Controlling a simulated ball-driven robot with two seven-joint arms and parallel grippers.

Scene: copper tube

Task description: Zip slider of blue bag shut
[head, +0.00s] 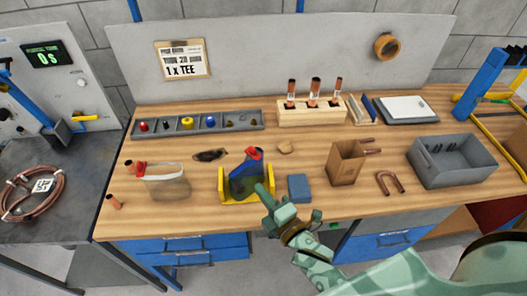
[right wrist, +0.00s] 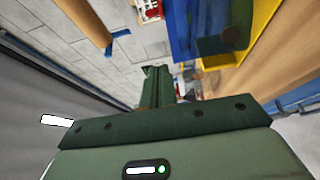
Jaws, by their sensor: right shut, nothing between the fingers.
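The blue bag (head: 243,184) stands upright in a yellow holder (head: 223,188) near the front of the workbench. A red slider (head: 254,154) shows at the bag's top, toward its right side. My right gripper (head: 262,191) is at the bag's front right, low beside the holder, shut and empty. In the right wrist view the shut fingers (right wrist: 158,85) point ahead, and the blue bag (right wrist: 205,28) hangs into the upper part of the picture beside the yellow holder (right wrist: 262,32). Whether the fingers touch the bag cannot be told. My left gripper is not in view.
A clear bag (head: 166,184) with a red part stands to the left. A blue block (head: 299,188), a cardboard box (head: 346,164) and a bent copper tube (head: 389,183) lie to the right. A grey parts tray (head: 197,125) and a wooden tube rack (head: 311,113) stand behind.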

